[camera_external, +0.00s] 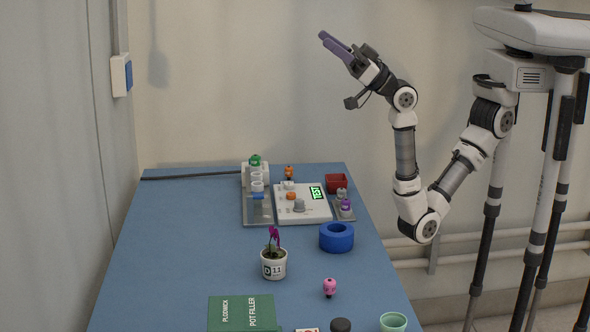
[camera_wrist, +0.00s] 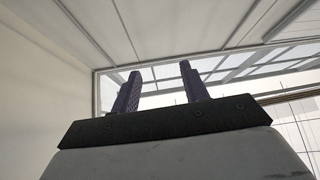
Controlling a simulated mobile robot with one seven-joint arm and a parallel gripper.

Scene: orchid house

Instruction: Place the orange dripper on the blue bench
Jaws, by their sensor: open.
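A small orange dripper (camera_external: 289,172) stands near the far edge of the blue bench (camera_external: 190,240), just behind the white device. Its base is partly hidden, so I cannot tell exactly what it rests on. My gripper (camera_external: 325,37) is raised high above the bench to the right, pointing up and left, well apart from every object. In the wrist view my gripper (camera_wrist: 159,70) shows two purple fingers spread apart with nothing between them, facing the roof.
A white device (camera_external: 315,213) with a green display, a red box (camera_external: 336,182), a blue ring (camera_external: 337,237) and a potted plant (camera_external: 273,263) stand on the bench. A pink dripper (camera_external: 329,287) and a green box (camera_external: 240,312) are nearer. The bench's left side is clear.

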